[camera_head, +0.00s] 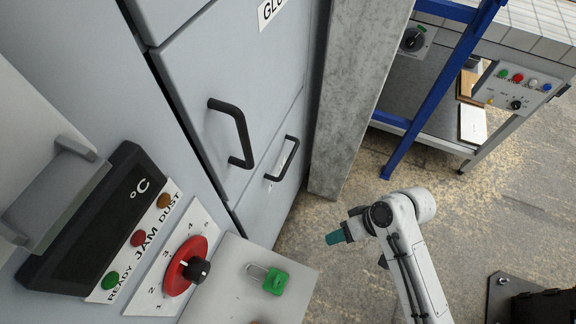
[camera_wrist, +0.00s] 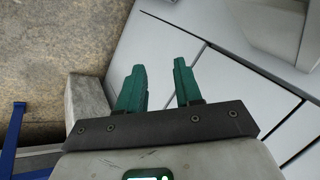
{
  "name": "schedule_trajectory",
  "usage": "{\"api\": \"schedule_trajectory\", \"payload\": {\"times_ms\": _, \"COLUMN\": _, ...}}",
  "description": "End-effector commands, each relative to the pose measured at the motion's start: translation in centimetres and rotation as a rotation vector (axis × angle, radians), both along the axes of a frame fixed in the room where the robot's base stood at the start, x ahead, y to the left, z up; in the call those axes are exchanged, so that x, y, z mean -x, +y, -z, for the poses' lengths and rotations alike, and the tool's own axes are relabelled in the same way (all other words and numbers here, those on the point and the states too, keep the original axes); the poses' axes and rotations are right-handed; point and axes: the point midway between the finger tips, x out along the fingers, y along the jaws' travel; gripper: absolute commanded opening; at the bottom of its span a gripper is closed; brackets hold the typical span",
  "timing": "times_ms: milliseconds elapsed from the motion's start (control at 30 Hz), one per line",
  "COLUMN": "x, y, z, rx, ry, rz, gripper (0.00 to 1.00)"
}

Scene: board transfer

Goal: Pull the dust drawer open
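A grey cabinet front fills the left of the head view. An upper drawer (camera_head: 222,75) has a black bar handle (camera_head: 236,132) and a label partly cut off, starting "GLU". Below it a lower drawer (camera_head: 262,205) has another black handle (camera_head: 284,158) and a small white label, too small to read, so I cannot tell for sure which is the dust drawer. Both fronts look flush. My gripper (camera_head: 334,238), with teal fingers, is right of the lower drawer and apart from it. In the wrist view my gripper (camera_wrist: 158,82) is open and empty; no handle shows there.
A grey post (camera_head: 355,95) stands right beside the cabinet. A control panel with lights (camera_head: 137,238), a red dial (camera_head: 184,267) and a green padlock (camera_head: 275,281) is at lower left. A blue-framed bench (camera_head: 440,75) is at the back. Bare floor (camera_head: 500,215) lies right of my arm.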

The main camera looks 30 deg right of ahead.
Motion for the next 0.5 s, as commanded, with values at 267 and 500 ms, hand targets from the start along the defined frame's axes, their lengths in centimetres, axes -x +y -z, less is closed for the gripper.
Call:
{"api": "schedule_trajectory", "payload": {"times_ms": 267, "x": -8.1, "y": 1.1, "z": 3.8, "rx": -0.544, "ry": -0.208, "rz": 0.217, "gripper": 0.35}}
{"api": "schedule_trajectory", "payload": {"times_ms": 500, "x": -13.8, "y": -2.3, "z": 1.6, "rx": -0.957, "ry": -0.421, "rz": 0.428, "gripper": 0.35}}
